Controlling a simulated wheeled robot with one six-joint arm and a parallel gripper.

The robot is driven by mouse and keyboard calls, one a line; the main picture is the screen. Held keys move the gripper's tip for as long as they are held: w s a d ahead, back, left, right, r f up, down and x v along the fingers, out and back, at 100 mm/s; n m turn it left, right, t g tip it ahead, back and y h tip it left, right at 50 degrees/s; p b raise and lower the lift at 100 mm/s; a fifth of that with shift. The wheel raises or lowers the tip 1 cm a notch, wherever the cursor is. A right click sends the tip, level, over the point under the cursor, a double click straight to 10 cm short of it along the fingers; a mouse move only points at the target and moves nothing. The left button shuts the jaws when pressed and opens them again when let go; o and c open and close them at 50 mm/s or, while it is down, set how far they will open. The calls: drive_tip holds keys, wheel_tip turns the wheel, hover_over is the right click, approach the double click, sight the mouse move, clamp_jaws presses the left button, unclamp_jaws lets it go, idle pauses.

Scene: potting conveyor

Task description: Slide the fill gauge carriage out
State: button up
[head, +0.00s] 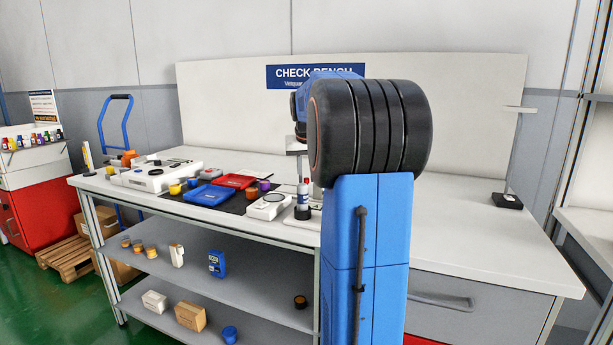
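I cannot make out a fill gauge carriage for certain.
A white instrument (157,177), a blue tray (209,195), a red tray (233,181), a white scale (268,207) and a bottle (303,195) crowd the bench's left half. The right half is mostly clear. Small items stand on the shelves (215,255) below. A drawer handle (441,301) sticks out at front right.

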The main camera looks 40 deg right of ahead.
clamp_jaws()
drive_tip(key=w+a, duration=0.1)
drive_tip(key=w, duration=0.1)
drive_tip(key=w+a, duration=0.1)
drive_tip(key=w, duration=0.2)
drive_tip(key=w+a, duration=0.1)
drive_tip(key=w, duration=0.2)
drive_tip(key=shift+w+a, duration=0.35)
drive_tip(key=shift+w, duration=0.25)
unclamp_jaws()
drive_tip(key=shift+w, duration=0.1)
drive_tip(key=shift+a, duration=0.1)
